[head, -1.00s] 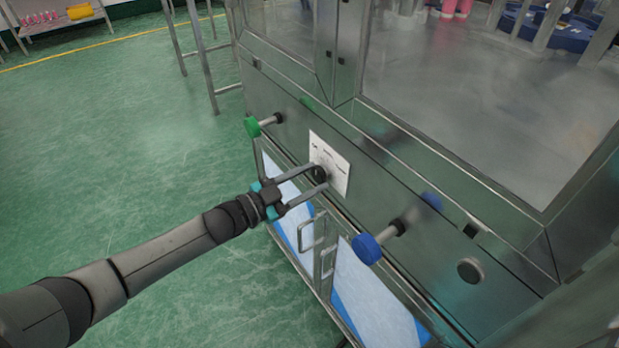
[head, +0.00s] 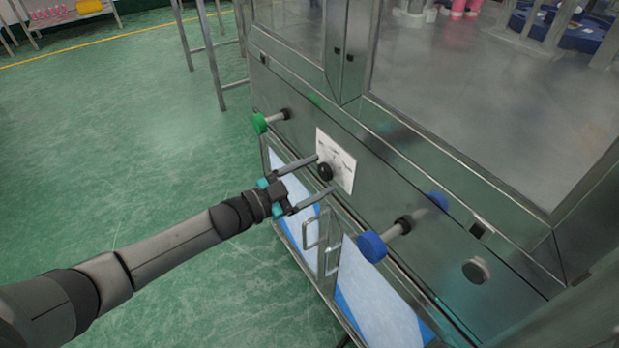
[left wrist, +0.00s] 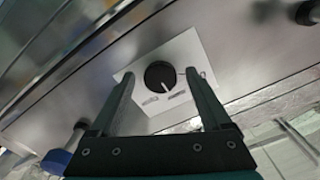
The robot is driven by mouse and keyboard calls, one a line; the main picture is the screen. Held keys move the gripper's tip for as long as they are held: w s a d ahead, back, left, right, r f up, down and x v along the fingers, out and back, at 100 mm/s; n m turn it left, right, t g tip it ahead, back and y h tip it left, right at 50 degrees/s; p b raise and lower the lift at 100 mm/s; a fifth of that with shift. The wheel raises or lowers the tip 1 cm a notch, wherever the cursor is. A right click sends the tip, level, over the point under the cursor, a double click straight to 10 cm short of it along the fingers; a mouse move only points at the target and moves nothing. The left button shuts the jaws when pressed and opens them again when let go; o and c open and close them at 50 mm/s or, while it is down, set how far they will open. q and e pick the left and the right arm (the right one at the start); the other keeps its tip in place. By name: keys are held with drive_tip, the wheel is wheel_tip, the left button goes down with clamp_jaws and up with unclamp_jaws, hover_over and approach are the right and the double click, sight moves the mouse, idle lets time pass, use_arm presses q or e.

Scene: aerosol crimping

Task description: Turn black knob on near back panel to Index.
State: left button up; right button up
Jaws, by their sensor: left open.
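The black knob (head: 325,171) sits on a white label plate (head: 347,165) on the machine's steel panel. In the left wrist view the round knob (left wrist: 159,75) has a white pointer line aimed down and slightly right, between printed marks too small to read. My left gripper (head: 325,173) is open, with one finger on each side of the knob and a visible gap on both sides. The left wrist view also shows the spread fingers (left wrist: 160,76) flanking the knob, not touching it. My right gripper is not in view.
A green handwheel (head: 260,123) sticks out left of the plate, and a blue handwheel (head: 372,247) sticks out to its lower right. Cabinet doors with metal handles (head: 332,258) lie below. Green floor (head: 120,190) is clear to the left.

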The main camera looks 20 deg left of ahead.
use_arm(q)
drive_tip(key=shift+s+a, duration=0.35)
drive_tip(key=shift+s, duration=0.05)
drive_tip(key=p+v, duration=0.3)
drive_tip(key=v, duration=1.1)
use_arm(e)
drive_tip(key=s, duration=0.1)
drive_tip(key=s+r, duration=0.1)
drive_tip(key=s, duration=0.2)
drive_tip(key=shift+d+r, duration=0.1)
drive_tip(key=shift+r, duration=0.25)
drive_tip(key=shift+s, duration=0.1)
